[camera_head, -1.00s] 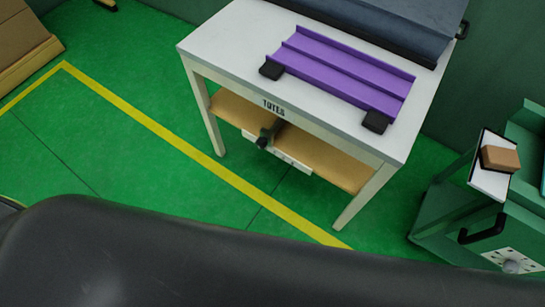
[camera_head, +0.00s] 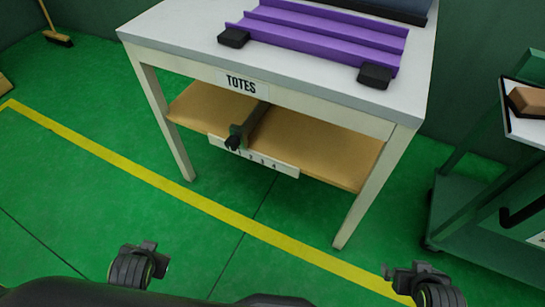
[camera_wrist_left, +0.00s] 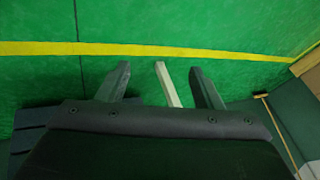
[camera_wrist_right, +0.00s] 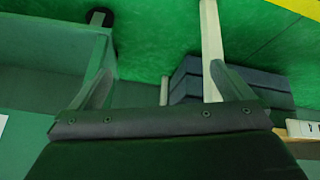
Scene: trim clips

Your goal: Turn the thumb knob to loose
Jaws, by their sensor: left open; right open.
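The thumb knob (camera_head: 234,142) is a small black knob at the front of a dark bar under the table top, above a white numbered strip (camera_head: 252,155). The strip's numbers are partly hidden by the knob. In the left wrist view my left gripper (camera_wrist_left: 160,80) is open and empty, with the floor and a table leg beyond it. In the right wrist view my right gripper (camera_wrist_right: 165,78) is open and empty, with a table leg behind one finger. Both grippers are well apart from the knob, which neither wrist view clearly shows.
The white table (camera_head: 185,25) carries a purple rail (camera_head: 320,38) with black end blocks and has a wooden shelf (camera_head: 335,155) below. A green cart (camera_head: 470,215) with a brown block (camera_head: 527,101) stands at right. Green floor before the table is clear.

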